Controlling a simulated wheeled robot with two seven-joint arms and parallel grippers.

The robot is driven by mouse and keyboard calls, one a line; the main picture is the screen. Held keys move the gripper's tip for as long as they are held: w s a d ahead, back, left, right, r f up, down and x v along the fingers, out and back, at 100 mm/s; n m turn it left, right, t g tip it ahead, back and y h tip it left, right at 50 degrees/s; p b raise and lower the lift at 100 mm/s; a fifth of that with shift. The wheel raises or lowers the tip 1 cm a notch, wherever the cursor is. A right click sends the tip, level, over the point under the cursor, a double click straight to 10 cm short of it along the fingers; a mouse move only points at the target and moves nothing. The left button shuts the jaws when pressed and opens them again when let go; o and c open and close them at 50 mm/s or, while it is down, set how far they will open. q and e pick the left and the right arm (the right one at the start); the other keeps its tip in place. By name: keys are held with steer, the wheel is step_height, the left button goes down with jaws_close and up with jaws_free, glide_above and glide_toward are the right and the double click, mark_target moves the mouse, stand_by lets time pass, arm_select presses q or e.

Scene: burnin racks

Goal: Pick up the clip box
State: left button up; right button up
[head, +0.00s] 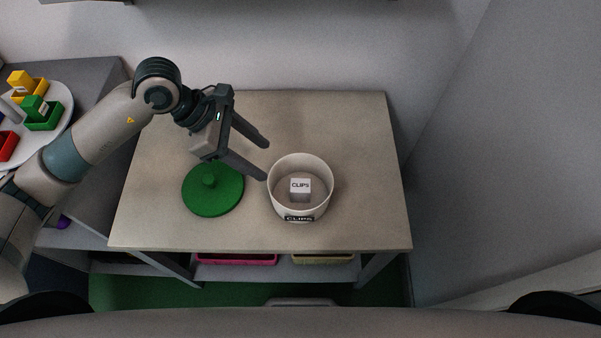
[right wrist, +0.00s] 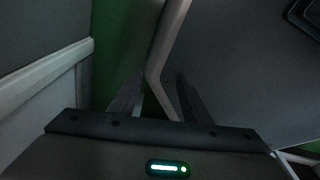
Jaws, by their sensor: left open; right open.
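The clip box, a small white box labelled CLIPS (head: 300,188), sits inside a round white bin (head: 275,185) with a CLIPS label on its front. The bin stands open on the table. My left gripper (head: 266,161) is open and empty, with its fingertips just left of the bin's rim and above the table. A green round lid (head: 205,201) with a knob lies on the table left of the bin, partly under my left gripper. My right gripper (right wrist: 155,95) shows only in the right wrist view. It is open with nothing visible between its fingers, and the clip box is not in that view.
The beige table (head: 350,130) is clear behind and right of the bin. At the left, a round tray (head: 62,119) holds yellow, green and red bins with blocks. Below the table, a shelf holds a pink tray (head: 236,260) and a yellowish tray (head: 322,260).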

mark_target(297, 183)
arm_select(q)
steer(key=p+x, duration=0.1)
steer(key=x, duration=0.2)
steer(key=shift+w+d+p, duration=0.1)
steer(key=shift+w+p, duration=0.1)
steer(key=shift+p, duration=0.1)
steer(key=p+x, duration=0.2)
steer(key=x, duration=0.6)
steer(key=shift+f+p, duration=0.1)
steer(key=shift+p, duration=0.25)
steer(key=shift+d+f, duration=0.15)
steer(key=shift+f, duration=0.25)
arm_select(e)
steer(key=shift+g, duration=0.3)
steer(key=shift+s+d+r, duration=0.15)
steer(key=shift+s+r, duration=0.1)
steer(key=shift+r, duration=0.4)
steer(key=shift+s+d+r, duration=0.1)
steer(key=shift+s+r, duration=0.2)
steer(key=shift+r, duration=0.35)
steer(key=shift+s+d+r, duration=0.15)
steer(key=shift+s+r, duration=0.1)
steer(key=shift+r, duration=0.4)
